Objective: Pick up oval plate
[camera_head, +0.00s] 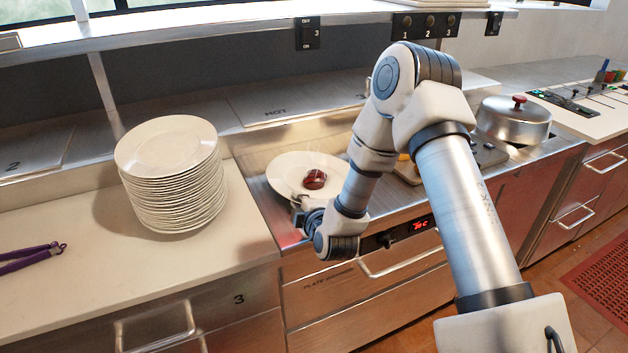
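A white oval plate (283,172) lies on the steel plate-warmer counter in the middle of the camera_head view. A small dark red piece of food (315,179) rests on it. My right gripper (301,207) is at the plate's near rim, low over the counter's front edge. Its fingers are small and partly hidden by my wrist, so I cannot tell whether they are open or shut, or touching the rim. My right arm covers the area just right of the plate. My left gripper is not in view.
A tall stack of white plates (172,181) stands on the left counter. Purple-handled tongs (32,257) lie at far left. A lidded steel pot (514,119) stands to the right, beyond my arm. A steel shelf (200,25) runs above. The left counter's front is clear.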

